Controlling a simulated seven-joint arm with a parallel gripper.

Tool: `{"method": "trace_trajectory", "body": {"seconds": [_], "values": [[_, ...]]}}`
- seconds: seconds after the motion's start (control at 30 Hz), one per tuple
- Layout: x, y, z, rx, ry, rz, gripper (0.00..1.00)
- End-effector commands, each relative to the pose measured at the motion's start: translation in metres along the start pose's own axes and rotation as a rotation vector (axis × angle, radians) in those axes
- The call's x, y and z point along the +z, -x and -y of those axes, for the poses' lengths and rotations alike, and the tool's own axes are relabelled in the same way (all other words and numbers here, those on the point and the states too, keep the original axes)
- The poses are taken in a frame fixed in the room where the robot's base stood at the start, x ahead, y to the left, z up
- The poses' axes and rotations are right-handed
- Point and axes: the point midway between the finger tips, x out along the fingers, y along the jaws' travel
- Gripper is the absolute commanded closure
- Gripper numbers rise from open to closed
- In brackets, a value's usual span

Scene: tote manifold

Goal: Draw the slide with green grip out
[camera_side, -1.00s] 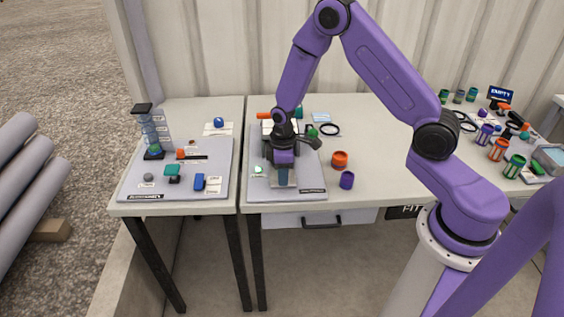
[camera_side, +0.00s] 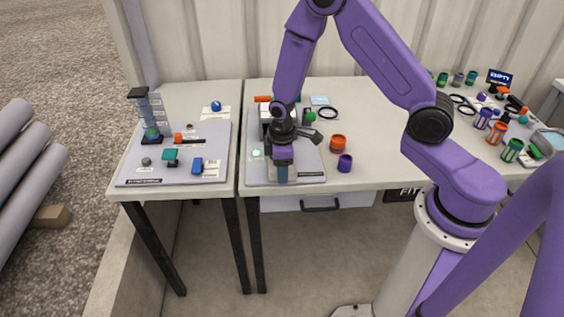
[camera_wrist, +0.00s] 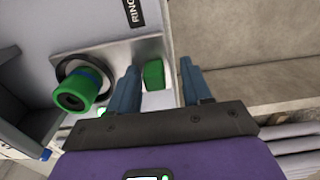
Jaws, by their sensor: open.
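In the wrist view, a green block (camera_wrist: 154,75), which looks like the green grip, stands between my gripper's two blue-grey fingers (camera_wrist: 158,70), nearer the left finger. The fingers are open, with a gap on the right side of the block. Contact on the left is unclear. A metal plate (camera_wrist: 122,52) lies beside the green block; how the two join is hidden by the fingers. In the side view, my gripper (camera_side: 283,175) points down at the front edge of the middle grey board (camera_side: 308,172). The green grip is hidden there.
A green ring-shaped part (camera_wrist: 78,90) sits in a dark round seat left of the fingers. An orange cup (camera_side: 338,143) and a purple cup (camera_side: 345,163) stand right of the board. Another board (camera_side: 150,170) with small parts lies to the left.

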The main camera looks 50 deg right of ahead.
Motion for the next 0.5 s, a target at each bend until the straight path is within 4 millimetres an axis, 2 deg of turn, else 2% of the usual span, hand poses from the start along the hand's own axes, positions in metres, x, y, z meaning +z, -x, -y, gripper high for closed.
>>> {"method": "trace_trajectory", "body": {"seconds": [0.17, 0.5], "values": [[-0.001, 0.011, -0.001, 0.002, -0.001, -0.003, 0.51], [-0.001, 0.063, -0.001, 0.003, 0.000, -0.006, 0.51]]}}
